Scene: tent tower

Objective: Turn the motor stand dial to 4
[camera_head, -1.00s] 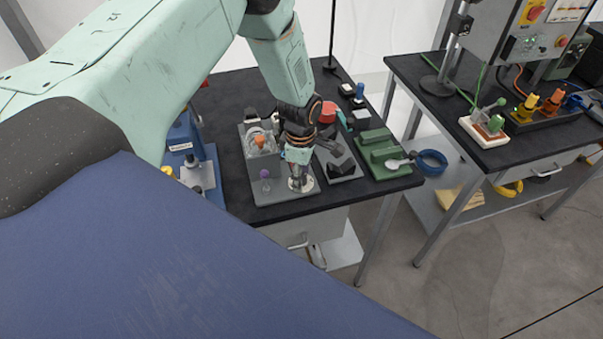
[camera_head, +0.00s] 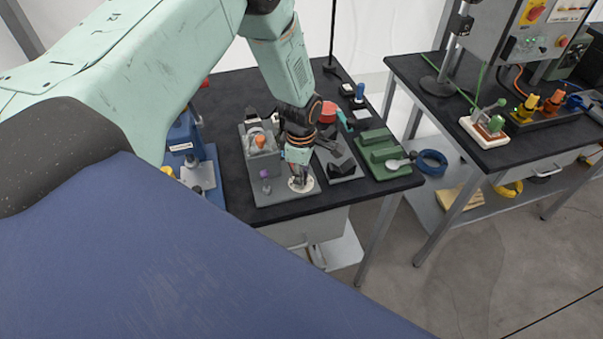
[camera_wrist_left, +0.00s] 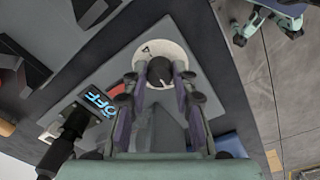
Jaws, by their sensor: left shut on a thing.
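The motor stand (camera_head: 267,195) is a grey plate with mounted parts on the dark table. Its dial has a round pale face (camera_wrist_left: 172,52) at the near right corner of the plate, also in the head view (camera_head: 306,186). A 4 is readable on the face in the wrist view. My left gripper (camera_head: 299,174) points down onto the dial. In the wrist view its fingers (camera_wrist_left: 160,80) are shut on the dark dial knob (camera_wrist_left: 159,68), one on each side. Which number the knob points at is not clear. My right gripper is not in view.
A lit display reading OFF (camera_wrist_left: 98,100) is beside the dial. An orange-topped part (camera_head: 260,141) and a purple-topped peg (camera_head: 264,174) stand close left of the gripper. A dark grey fixture (camera_head: 343,170) and green blocks (camera_head: 380,150) lie to the right.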

